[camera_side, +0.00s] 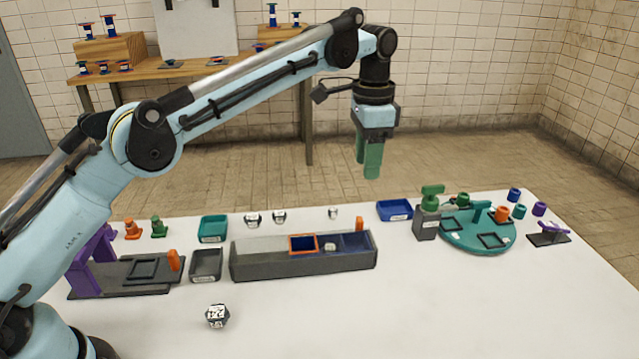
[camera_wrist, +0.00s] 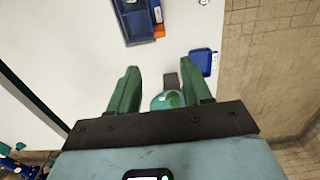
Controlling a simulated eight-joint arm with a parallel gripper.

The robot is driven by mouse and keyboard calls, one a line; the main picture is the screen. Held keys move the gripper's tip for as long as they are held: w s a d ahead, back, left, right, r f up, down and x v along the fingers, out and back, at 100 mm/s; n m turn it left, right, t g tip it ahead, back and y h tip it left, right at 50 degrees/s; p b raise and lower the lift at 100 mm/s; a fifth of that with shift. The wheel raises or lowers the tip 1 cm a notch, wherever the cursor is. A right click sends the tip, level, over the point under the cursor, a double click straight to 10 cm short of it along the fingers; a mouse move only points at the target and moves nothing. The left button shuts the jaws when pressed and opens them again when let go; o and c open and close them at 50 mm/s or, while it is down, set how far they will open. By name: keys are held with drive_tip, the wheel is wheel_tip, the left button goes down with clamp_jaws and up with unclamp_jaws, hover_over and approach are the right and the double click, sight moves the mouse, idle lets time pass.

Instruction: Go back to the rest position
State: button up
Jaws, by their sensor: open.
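My gripper (camera_side: 369,160) hangs from my raised arm, well above the white table (camera_side: 400,300), with its green fingers pointing down. In the wrist view my gripper (camera_wrist: 163,90) shows its two green fingers spread apart with nothing held between them. The teal round turntable (camera_side: 478,235) stands on the table at the right, below and to the right of my gripper; part of a teal round shape (camera_wrist: 167,100) shows between the fingers in the wrist view.
A long grey trough (camera_side: 270,265) with an orange-framed section stands mid-table. A blue tray (camera_side: 394,210), a teal tray (camera_side: 212,228), a grey tray (camera_side: 206,264) and a purple arch fixture (camera_side: 92,260) stand around it. A die-like block (camera_side: 217,316) lies in front. The front right is clear.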

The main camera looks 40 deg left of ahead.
drive_tip(key=s+a+r+n+t, duration=0.4)
drive_tip(key=s+a+r+n, duration=0.1)
drive_tip(key=s+a, duration=0.45)
drive_tip(key=s+a+f+n+t, duration=0.3)
drive_tip(key=s+f, duration=0.6)
drive_tip(key=s, duration=0.6)
drive_tip(key=shift+a+f+n, duration=0.15)
drive_tip(key=shift+a+n, duration=0.35)
drive_tip(key=shift+a, duration=0.5)
